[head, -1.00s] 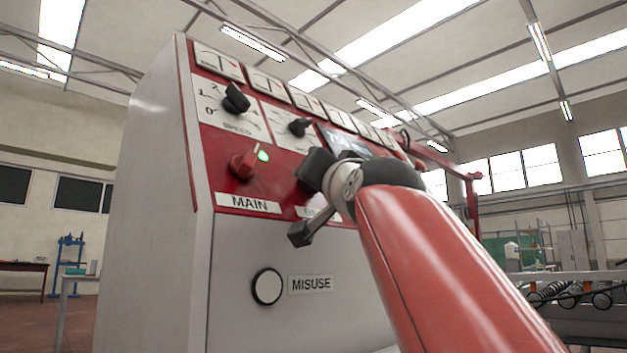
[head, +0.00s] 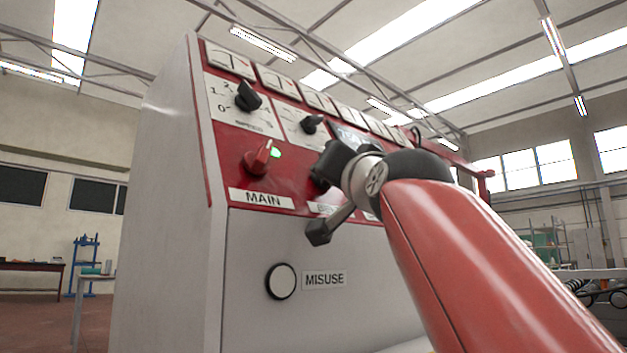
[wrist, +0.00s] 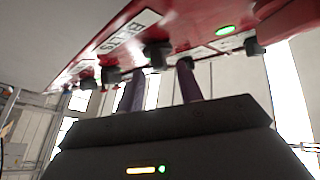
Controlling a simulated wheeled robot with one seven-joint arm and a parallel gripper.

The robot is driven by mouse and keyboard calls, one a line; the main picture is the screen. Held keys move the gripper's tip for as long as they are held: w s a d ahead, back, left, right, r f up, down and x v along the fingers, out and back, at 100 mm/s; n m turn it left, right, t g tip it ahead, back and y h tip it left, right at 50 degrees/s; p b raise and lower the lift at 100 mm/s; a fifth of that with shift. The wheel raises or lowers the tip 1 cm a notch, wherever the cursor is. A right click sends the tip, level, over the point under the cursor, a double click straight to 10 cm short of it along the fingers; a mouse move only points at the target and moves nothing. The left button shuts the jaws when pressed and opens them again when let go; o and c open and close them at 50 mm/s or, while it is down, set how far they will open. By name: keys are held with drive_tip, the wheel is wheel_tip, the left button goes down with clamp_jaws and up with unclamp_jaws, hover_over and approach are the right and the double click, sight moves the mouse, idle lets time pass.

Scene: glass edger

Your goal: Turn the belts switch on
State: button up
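The red control panel (head: 222,165) of the machine faces me in the head view. The belts label (head: 330,208) is partly covered by my arm, and the belts switch is hidden there behind my gripper (head: 325,168). In the wrist view the belts label (wrist: 130,32) shows upside down at the top. A black knob (wrist: 158,53), apparently the belts switch, shows near the tips of my gripper (wrist: 160,70). The two fingers are apart, one on each side of it. I cannot tell whether they touch it.
The red main switch (head: 258,157) sits left of my gripper, beside a lit green lamp (head: 276,153). The black speed knob (head: 248,97) and another black knob (head: 312,124) are above. A white misuse button (head: 281,281) is below on the grey front.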

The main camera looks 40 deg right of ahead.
drive_tip(key=b+v, duration=0.1)
drive_tip(key=v, duration=0.4)
drive_tip(key=shift+s+a+f, duration=0.1)
drive_tip(key=shift+s+a, duration=0.05)
drive_tip(key=shift+s, duration=0.15)
